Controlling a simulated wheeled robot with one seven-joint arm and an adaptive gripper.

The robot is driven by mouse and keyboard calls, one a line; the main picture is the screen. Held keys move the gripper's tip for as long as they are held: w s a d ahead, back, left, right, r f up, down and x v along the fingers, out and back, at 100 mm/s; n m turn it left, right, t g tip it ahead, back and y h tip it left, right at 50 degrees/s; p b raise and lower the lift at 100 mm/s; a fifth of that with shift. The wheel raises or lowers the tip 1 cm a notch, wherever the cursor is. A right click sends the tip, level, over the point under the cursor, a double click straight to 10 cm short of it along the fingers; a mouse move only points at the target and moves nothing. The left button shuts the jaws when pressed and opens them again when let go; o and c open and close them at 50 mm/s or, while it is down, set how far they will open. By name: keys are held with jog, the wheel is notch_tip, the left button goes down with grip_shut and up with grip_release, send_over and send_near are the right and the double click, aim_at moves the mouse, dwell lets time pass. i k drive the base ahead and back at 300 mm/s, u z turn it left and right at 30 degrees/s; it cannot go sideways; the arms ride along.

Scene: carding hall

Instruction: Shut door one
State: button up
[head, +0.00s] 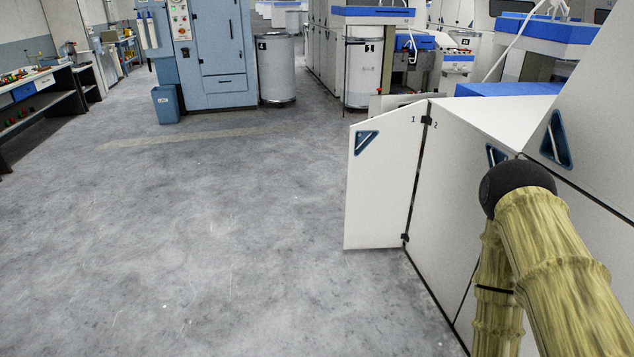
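Door one (383,195) is a white panel marked "1" near its hinge edge, in the middle right of the head view. It stands open, swung out from the side of the white machine over the floor. A blue triangular recess with a pale bar, its handle (366,143), is near the upper free edge. Two black hinges (426,120) join it to the panel marked "2", door two (455,185), which looks flush with the machine side. My arm crosses the lower right and covers part of the machine side. My gripper is not in view.
Grey floor (210,230) is clear left of door one. Further back stand a blue cabinet (215,50), a small blue bin (166,104) and metal cans (277,70). A workbench (45,95) lines the left wall. The white machine side closes off the right.

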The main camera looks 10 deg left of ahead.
aim_at(383, 149)
jog(key=u, duration=0.35)
jog(key=i, duration=1.75)
jog(key=z, duration=0.65)
